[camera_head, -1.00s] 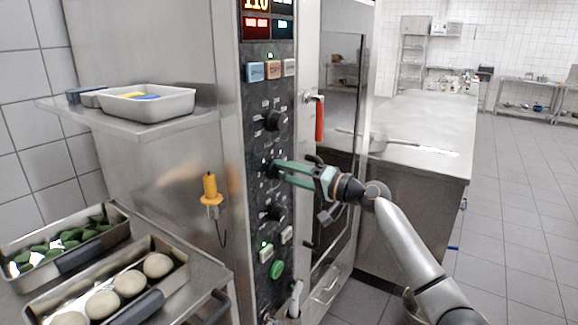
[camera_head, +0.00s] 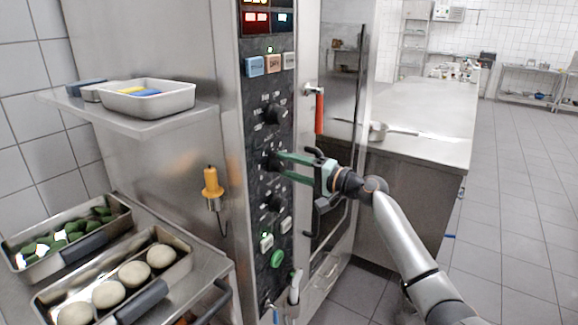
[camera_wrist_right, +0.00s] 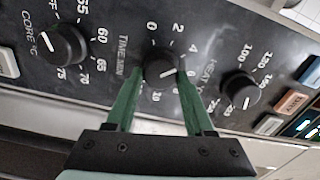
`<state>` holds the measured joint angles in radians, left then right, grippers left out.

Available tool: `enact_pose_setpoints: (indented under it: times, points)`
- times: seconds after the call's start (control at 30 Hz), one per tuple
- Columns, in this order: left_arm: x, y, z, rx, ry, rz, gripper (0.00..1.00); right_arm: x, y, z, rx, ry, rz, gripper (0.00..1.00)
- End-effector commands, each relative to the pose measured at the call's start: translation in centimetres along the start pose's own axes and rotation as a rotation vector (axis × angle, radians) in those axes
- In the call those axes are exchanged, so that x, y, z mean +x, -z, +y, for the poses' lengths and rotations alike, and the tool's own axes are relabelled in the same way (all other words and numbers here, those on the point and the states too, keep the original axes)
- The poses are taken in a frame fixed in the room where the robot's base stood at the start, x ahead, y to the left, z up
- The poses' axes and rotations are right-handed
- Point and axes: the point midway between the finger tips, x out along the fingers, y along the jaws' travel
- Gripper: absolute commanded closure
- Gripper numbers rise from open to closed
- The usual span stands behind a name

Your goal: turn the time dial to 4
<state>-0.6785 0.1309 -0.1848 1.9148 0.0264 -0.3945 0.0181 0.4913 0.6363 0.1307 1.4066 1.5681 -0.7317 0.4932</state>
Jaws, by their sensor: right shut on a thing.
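The time dial (camera_wrist_right: 161,70) is a round black knob marked "TIME MIN", the middle of three knobs in the wrist view. In the head view the dial (camera_head: 269,160) is partly hidden by the fingers. My right gripper (camera_head: 275,164) reaches it from the right, and its green fingers (camera_wrist_right: 160,76) are shut on the dial from both sides. My left gripper is not in view.
The heat dial (camera_wrist_right: 240,90) and core dial (camera_wrist_right: 64,45) flank the time dial closely. A red door handle (camera_head: 319,113) is right of the panel. A yellow-handled probe (camera_head: 211,182) hangs on the left. Trays with dough balls (camera_head: 134,273) stand lower left.

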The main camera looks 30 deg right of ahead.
Motion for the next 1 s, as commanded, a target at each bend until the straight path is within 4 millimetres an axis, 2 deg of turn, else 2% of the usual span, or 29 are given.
enact_pose_setpoints:
  times: [0.07, 0.1, 0.33, 0.67, 0.87, 1.0]
  points:
    - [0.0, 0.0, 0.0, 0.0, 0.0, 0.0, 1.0, 0.0, 0.1, 0.0, -0.001, 0.001, 0.002, 1.0]
    - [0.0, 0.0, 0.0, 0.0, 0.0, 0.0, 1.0, 0.0, 0.1, 0.0, -0.001, 0.001, 0.002, 0.43]
    - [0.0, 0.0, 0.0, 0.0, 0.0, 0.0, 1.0, 0.0, 0.1, 0.0, -0.001, 0.001, 0.001, 0.17]
    - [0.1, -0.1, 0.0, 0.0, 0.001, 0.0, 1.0, -0.3, 0.0, 0.1, -0.001, 0.0, 0.001, 0.17]
    - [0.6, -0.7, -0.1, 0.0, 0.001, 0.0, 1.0, -2.9, 0.0, 0.3, -0.004, -0.002, 0.001, 0.17]
    - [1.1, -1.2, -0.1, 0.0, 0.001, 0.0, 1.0, -5.8, 0.0, 0.4, -0.004, -0.003, 0.002, 0.17]
